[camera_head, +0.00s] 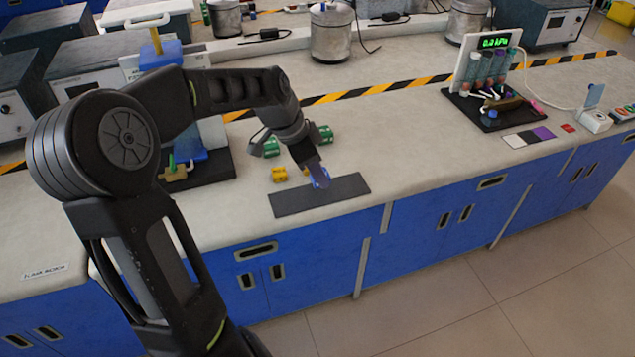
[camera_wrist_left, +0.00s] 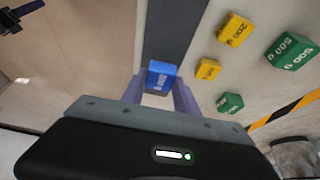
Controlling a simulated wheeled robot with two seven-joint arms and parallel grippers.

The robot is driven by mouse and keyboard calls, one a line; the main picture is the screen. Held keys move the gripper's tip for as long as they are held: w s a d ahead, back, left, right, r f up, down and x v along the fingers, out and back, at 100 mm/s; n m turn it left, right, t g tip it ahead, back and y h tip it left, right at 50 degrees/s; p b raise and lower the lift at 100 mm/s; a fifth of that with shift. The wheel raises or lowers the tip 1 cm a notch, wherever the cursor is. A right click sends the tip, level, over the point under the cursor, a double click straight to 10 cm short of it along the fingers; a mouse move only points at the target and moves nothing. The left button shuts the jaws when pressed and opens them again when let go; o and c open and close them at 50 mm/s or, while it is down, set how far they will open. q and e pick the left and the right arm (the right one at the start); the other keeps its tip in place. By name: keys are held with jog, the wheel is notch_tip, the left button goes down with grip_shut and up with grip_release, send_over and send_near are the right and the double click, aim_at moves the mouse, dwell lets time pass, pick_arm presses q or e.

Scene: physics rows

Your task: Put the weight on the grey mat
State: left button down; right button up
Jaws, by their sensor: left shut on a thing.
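The grey mat (camera_head: 290,200) lies flat near the front edge of the bench; it also shows as a dark strip in the left wrist view (camera_wrist_left: 178,25). My left gripper (camera_head: 321,179) is at the back edge of the mat, pointing down. It is shut on a blue weight (camera_wrist_left: 159,76), which sits between the two fingers (camera_wrist_left: 159,92). In the head view the blue weight (camera_head: 319,183) is mostly covered by the gripper. In the wrist view it overlaps the mat; whether it touches the mat I cannot tell. My right gripper is not in view.
Two yellow weights (camera_wrist_left: 235,29) (camera_wrist_left: 208,68) and two green weights (camera_wrist_left: 292,51) (camera_wrist_left: 230,103) stand beside the mat. A striped tape line (camera_head: 385,88) runs behind. A dark stand with tubes (camera_head: 485,105) is at the right. The bench between is clear.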

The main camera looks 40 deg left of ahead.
pick_arm(q)
jog(key=shift+f, duration=1.8)
jog(key=shift+b, duration=0.3)
jog(key=c, duration=0.9)
grip_release()
jog(key=shift+f, duration=0.15)
jog(key=shift+s+a+r, duration=0.1)
jog(key=shift+s+r, duration=0.05)
jog(key=shift+r, duration=0.35)
jog(key=p+v, duration=0.1)
jog(key=v, duration=1)
jog(key=shift+r+p, duration=0.15)
jog(key=shift+p, duration=0.15)
